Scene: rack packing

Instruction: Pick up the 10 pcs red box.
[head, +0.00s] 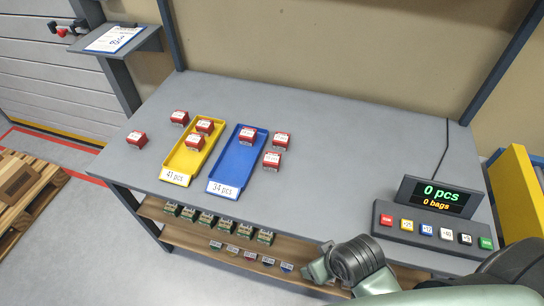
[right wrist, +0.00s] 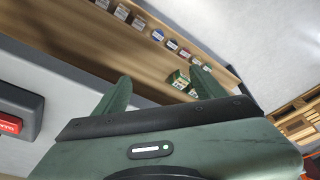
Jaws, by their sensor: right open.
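Several small red boxes with white labels stand on the grey table in the head view; the labels are too small to read, so I cannot tell which is the 10 pcs one. One red box (head: 136,139) is at the far left and another (head: 180,117) is behind it. Two lie in the yellow tray (head: 179,164) and one in the blue tray (head: 229,167). Two more (head: 282,139) (head: 272,161) stand right of the blue tray. My right gripper (right wrist: 162,88) is open and empty in the right wrist view, near the lower shelf. My left gripper is out of view.
The yellow tray reads 41 pcs, the blue one 34 pcs. A display (head: 440,197) reading 0 pcs, 0 bags stands above coloured buttons at the table's right. The table's middle is clear.

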